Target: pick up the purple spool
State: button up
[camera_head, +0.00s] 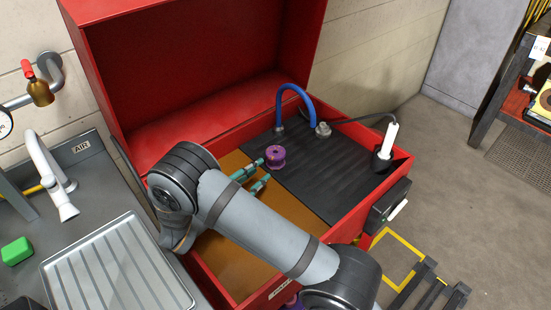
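The purple spool (276,158) stands upright inside the red box, at the left edge of the black mat. Its flanged top and hub show. My gripper (264,170), with teal fingers, is just left of and below the spool in the picture. Its two fingers are apart with nothing seen between them, and they point towards the spool. The upper fingertip is very close to the spool's left side; I cannot tell if it touches. My arm hides part of the box's floor and front.
The red box (395,172) has raised walls around a brown floor (243,262) and the black mat (335,190). A blue hose (282,100) and a white-tipped tool (389,140) stand at its back and right. A sink counter with a green block (17,251) is left.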

aim_at(274, 159)
jog(key=x, duration=0.7)
jog(key=shift+s, duration=0.1)
jog(key=shift+c, duration=0.8)
grip_shut()
jog(key=shift+r, duration=0.1)
